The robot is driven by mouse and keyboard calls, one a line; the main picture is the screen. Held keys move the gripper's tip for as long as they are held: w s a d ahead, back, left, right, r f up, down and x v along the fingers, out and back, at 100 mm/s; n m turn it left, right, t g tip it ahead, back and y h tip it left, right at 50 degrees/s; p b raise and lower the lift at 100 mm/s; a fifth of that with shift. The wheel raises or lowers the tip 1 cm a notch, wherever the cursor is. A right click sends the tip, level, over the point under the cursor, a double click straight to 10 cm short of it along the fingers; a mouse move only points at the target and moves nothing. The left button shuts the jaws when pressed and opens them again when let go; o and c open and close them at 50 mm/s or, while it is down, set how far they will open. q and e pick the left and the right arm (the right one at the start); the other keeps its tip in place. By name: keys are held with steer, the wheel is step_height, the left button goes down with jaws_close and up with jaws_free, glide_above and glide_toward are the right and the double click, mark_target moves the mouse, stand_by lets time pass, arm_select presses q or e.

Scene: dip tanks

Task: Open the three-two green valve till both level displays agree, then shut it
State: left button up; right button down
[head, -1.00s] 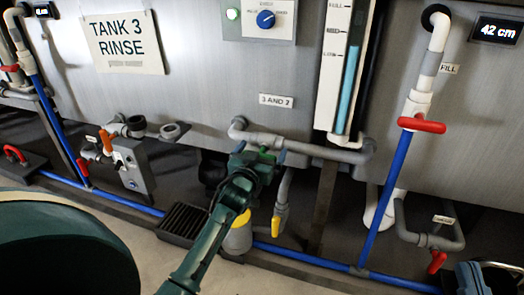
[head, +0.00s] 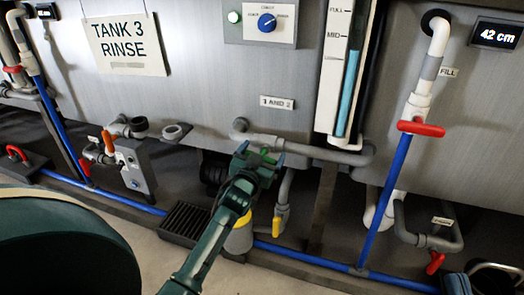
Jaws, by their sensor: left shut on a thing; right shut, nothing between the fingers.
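The green valve (head: 266,150) sits on the grey pipe under the "3 AND 2" label (head: 277,102). Its green handle shows between the fingers of my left gripper (head: 261,154), which is shut on it. The gripper hides much of the valve, so its exact angle is hard to tell. The right level display (head: 497,34) reads 42 cm. Another display (head: 46,11) at the top left is lit but too small to read.
A sight gauge (head: 348,90) has a blue column reaching just below MID. A red-handled valve (head: 421,128) is on the right fill pipe. A yellow handle (head: 277,226) and a dark grate (head: 184,222) are near my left arm. Blue pipe (head: 315,263) runs along the floor.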

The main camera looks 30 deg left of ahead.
arm_select(q)
steer(key=shift+r+m+p, duration=0.2)
steer(key=shift+m+p, duration=0.1)
steer(key=shift+m, duration=0.6)
steer(key=m+p, duration=0.1)
steer(key=m, duration=0.1)
steer(key=shift+d+m, duration=0.1)
steer(key=shift+m, duration=0.2)
steer(key=m, duration=0.2)
steer(key=m+p, duration=0.1)
steer(key=m, duration=0.1)
steer(key=shift+w+f+m, duration=0.1)
steer(key=shift+f+m, duration=0.1)
steer(key=shift+m, duration=0.1)
steer(key=m, duration=0.3)
steer(key=shift+d+f+m, duration=0.1)
steer(key=shift+m, duration=1.8)
arm_select(e)
steer(key=shift+s+d+f+m+g+h, duration=0.1)
steer(key=shift+s+f+m+g+h, duration=0.15)
steer(key=shift+f, duration=0.25)
steer(key=shift+s+f+m+g+h, duration=0.1)
steer(key=shift+f+g+h, duration=0.05)
steer(key=shift+f+h, duration=0.25)
arm_select(q)
steer(key=shift+m, duration=0.3)
